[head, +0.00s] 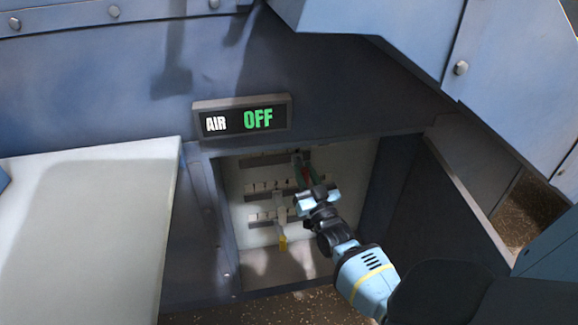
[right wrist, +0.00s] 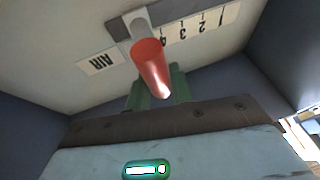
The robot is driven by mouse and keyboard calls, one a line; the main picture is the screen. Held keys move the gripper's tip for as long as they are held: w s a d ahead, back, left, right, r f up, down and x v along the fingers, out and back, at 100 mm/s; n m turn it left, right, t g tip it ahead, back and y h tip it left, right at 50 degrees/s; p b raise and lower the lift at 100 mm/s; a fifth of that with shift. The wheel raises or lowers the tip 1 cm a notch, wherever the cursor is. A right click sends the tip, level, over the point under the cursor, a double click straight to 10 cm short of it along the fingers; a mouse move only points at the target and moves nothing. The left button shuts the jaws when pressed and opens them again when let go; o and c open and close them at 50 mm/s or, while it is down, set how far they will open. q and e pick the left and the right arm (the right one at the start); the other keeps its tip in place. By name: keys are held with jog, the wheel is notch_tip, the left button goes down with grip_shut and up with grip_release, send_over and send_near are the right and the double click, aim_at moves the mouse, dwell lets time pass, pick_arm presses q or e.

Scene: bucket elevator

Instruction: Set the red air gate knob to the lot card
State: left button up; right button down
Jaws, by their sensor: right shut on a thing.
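The red air gate knob (right wrist: 151,68) is a red cylinder on a grey lever in a dark slot. In the right wrist view its lever stands between the AIR label (right wrist: 103,62) and the 4 on the number strip (right wrist: 205,24). The AIR display (head: 242,117) reads OFF in green. I cannot see a lot card. My left gripper is out of view.
The knob sits in a recessed box with a pale back panel (head: 240,205) and several slots. A lower lever has a yellow knob (head: 283,242), close to my arm. The box walls stand close on both sides. A pale flat surface (head: 85,235) lies left.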

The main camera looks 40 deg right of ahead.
jog(key=shift+s+d, duration=0.3)
jog(key=shift+d, duration=0.15)
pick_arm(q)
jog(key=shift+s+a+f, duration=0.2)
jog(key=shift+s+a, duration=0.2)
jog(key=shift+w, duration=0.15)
pick_arm(e)
jog(key=shift+d, duration=0.1)
jog(key=c, duration=1.3)
grip_release()
jog(key=shift+s+d, duration=0.1)
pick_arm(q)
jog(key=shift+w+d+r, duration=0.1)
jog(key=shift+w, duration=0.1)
pick_arm(e)
jog(key=shift+o, duration=0.3)
